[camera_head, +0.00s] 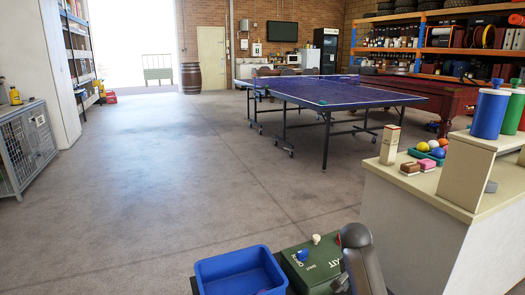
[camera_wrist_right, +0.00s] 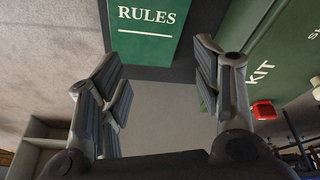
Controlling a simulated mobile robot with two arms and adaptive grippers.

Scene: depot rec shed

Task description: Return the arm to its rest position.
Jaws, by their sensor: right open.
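My right gripper (camera_wrist_right: 162,85) shows in the right wrist view with its two fingers wide apart. Nothing is held between them. In the head view a grey part of my right arm (camera_head: 358,258) comes up at the bottom, right in front of a green box (camera_head: 310,268) with white lettering. Its gripper cannot be made out clearly there. In the wrist view a green piece marked RULES (camera_wrist_right: 147,42) lies beyond the fingertips, and a green surface marked KIT (camera_wrist_right: 275,45) is at the right. My left gripper is not in view.
A blue bin (camera_head: 238,272) stands left of the green box. A pale counter (camera_head: 405,225) at the right holds a blue cylinder (camera_head: 489,113), a small tray of balls (camera_head: 427,156) and blocks. A ping-pong table (camera_head: 335,93) stands behind.

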